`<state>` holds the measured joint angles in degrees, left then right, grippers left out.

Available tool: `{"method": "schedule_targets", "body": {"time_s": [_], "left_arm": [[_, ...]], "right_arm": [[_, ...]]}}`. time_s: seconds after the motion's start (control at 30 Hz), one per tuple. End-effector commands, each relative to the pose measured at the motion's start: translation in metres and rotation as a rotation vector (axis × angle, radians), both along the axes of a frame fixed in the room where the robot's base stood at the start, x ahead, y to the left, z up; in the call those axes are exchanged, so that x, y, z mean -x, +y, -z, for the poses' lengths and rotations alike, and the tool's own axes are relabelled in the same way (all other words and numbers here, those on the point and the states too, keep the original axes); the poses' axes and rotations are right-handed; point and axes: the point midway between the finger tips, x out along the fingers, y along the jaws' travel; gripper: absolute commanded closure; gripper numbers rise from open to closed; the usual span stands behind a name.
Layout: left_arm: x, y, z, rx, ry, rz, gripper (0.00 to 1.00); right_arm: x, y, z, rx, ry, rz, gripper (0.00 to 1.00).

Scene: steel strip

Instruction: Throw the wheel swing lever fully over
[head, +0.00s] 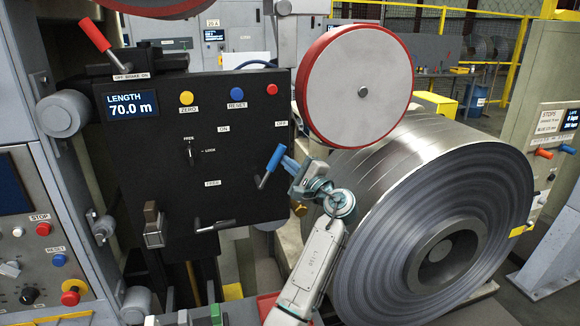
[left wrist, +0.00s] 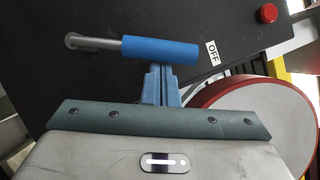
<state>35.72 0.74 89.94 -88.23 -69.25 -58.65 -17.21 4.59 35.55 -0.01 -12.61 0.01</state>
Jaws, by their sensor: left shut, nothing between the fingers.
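A lever with a blue grip (head: 275,159) stands out from the black panel (head: 165,180), a little below the OFF label. I read no name on it. It also shows in the left wrist view as a blue cylinder (left wrist: 160,50) with a grey rod at its left end. My left gripper (head: 289,165) is shut and empty, its fingertips at the side of the blue grip. They look in contact or nearly so; I cannot tell which. The red-rimmed measuring wheel (head: 354,88) is above and right of my gripper. My right gripper is not in view.
A large steel coil (head: 435,215) fills the space right of my left arm. A red-handled brake lever (head: 95,36) is at the panel's upper left. Coloured buttons (head: 187,98), a small FREE/LOCK switch (head: 190,150) and a lower black-handled lever (head: 215,226) are on the panel.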

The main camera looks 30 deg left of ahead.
Motion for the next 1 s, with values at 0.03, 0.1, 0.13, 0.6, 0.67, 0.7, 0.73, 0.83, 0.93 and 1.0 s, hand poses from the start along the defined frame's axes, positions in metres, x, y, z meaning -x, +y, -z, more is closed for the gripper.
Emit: {"method": "schedule_targets", "body": {"time_s": [0.03, 0.1, 0.13, 0.6, 0.67, 0.7, 0.73, 0.83, 0.93, 1.0], "left_arm": [[0.0, 0.0, 0.0, 0.003, -0.006, -0.001, 1.0], [0.001, 0.001, -0.001, 0.01, -0.012, -0.001, 1.0], [0.001, 0.001, -0.002, 0.013, -0.015, -0.001, 1.0], [0.011, 0.01, -0.013, 0.121, -0.146, -0.001, 1.0], [0.014, 0.012, -0.016, 0.151, -0.182, -0.002, 1.0], [0.017, 0.014, -0.018, 0.174, -0.209, -0.002, 1.0], [0.019, 0.016, -0.019, 0.194, -0.232, -0.002, 1.0], [0.025, 0.022, -0.024, 0.255, -0.304, -0.001, 1.0], [0.032, 0.028, -0.027, 0.317, -0.375, -0.002, 1.0], [0.037, 0.032, -0.03, 0.36, -0.427, 0.0, 1.0]], "right_arm": [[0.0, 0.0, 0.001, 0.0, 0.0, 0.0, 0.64], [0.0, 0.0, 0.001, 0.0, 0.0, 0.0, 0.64], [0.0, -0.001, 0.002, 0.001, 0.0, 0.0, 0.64], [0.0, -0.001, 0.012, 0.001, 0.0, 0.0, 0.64], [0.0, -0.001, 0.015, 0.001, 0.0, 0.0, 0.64], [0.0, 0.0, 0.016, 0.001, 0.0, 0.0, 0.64], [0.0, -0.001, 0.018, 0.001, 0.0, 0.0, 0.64], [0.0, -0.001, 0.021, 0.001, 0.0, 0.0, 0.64], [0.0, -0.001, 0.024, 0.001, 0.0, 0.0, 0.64], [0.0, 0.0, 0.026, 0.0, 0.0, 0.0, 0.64]]}}
